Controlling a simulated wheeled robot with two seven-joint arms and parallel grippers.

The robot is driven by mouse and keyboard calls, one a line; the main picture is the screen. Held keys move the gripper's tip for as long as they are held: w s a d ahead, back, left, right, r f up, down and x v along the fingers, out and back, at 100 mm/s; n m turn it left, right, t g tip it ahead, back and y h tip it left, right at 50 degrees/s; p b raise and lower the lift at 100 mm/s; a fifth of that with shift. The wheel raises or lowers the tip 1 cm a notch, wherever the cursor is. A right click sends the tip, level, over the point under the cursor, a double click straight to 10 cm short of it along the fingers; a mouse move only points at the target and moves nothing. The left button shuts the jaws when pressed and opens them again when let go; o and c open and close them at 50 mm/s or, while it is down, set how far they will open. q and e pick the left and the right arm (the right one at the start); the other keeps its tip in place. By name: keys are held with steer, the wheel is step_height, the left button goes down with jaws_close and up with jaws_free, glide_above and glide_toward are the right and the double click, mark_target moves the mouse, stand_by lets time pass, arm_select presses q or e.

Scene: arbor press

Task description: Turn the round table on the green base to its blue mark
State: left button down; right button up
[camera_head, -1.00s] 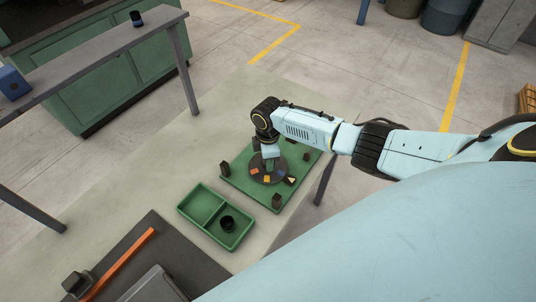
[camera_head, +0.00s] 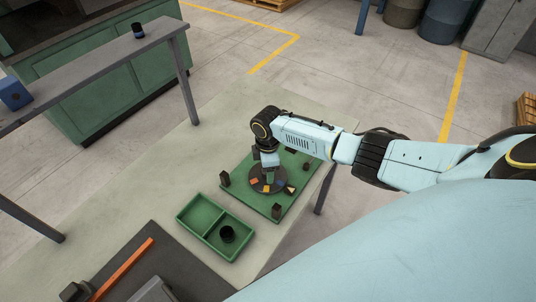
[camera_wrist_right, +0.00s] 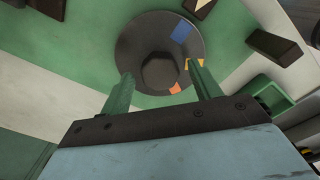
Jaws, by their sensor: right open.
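The round table (camera_head: 267,186) is a dark disc on the green base (camera_head: 238,192), with coloured patches on its rim. In the right wrist view the disc (camera_wrist_right: 132,47) has a blue mark (camera_wrist_right: 181,32) at the top right, a yellow patch, and orange patches (camera_wrist_right: 175,88) towards the bottom. A dark faceted knob (camera_wrist_right: 160,72) stands at its middle. My right gripper (camera_wrist_right: 160,75) is open over the disc, one green finger on each side of the knob in the picture. Contact with the knob cannot be told. My left gripper is not in view.
Several dark posts stand on the base around the disc, one (camera_head: 225,179) at the left. A green two-compartment tray (camera_head: 197,230) with a black cup (camera_head: 227,234) stands in front. A dark mat with an orange bar (camera_head: 122,268) lies nearer. The bench behind is bare.

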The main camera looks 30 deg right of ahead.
step_height(320, 180, up, 13)
steer(key=p, duration=0.1)
steer(key=shift+f, duration=0.1)
stand_by(0.6)
